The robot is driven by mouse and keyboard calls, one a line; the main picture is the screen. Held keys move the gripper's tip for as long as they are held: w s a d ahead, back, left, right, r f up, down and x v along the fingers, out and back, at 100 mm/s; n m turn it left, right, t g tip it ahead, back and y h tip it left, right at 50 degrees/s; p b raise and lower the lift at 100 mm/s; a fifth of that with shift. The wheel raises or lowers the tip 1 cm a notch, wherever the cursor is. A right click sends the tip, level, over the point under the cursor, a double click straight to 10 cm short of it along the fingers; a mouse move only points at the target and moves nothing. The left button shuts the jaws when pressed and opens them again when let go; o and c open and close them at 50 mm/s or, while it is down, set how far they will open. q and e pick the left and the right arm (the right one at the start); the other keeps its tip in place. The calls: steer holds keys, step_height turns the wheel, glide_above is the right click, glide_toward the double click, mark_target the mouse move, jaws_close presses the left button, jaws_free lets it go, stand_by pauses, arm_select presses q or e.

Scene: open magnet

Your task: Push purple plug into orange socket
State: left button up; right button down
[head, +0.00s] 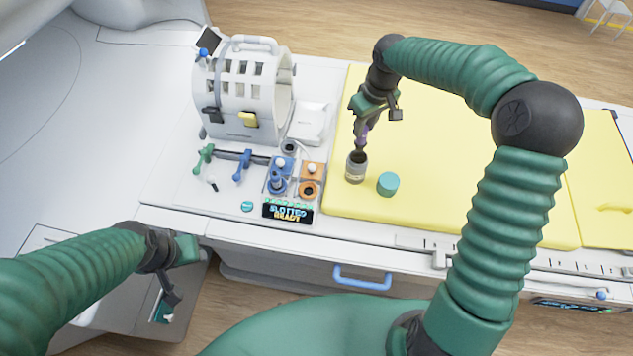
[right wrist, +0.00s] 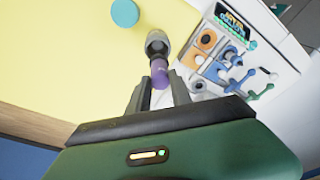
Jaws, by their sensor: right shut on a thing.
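My right gripper (head: 364,132) is above the front left part of the yellow pad and is shut on the purple plug (right wrist: 161,77), which also shows as a small purple patch in the head view (head: 364,137). A grey cylinder with a dark round end (head: 356,170) is just below it, also in the right wrist view (right wrist: 157,44); I cannot tell whether it belongs to the plug. The orange socket (head: 308,190), with a dark round opening, is on the console to the left, apart from the plug; it also shows in the right wrist view (right wrist: 207,40). My left gripper (head: 168,300) hangs low at left, its jaws unclear.
A teal cylinder (head: 388,184) stands on the yellow pad (head: 430,150) right of the grey one. A blue socket block (head: 277,184), blue and green handles and a lit display (head: 288,211) surround the socket. A white slotted coil (head: 240,90) stands behind them.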

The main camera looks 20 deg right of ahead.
mark_target(359, 144)
steer(key=shift+d, duration=0.1)
steer(key=shift+f, duration=0.25)
steer(key=shift+f+b, duration=0.9)
steer(key=shift+f, duration=0.65)
steer(key=shift+a, duration=0.45)
steer(key=s+a+b, duration=0.1)
steer(key=a, duration=1.3)
steer(key=shift+a, duration=0.4)
steer(key=shift+s+r, duration=0.1)
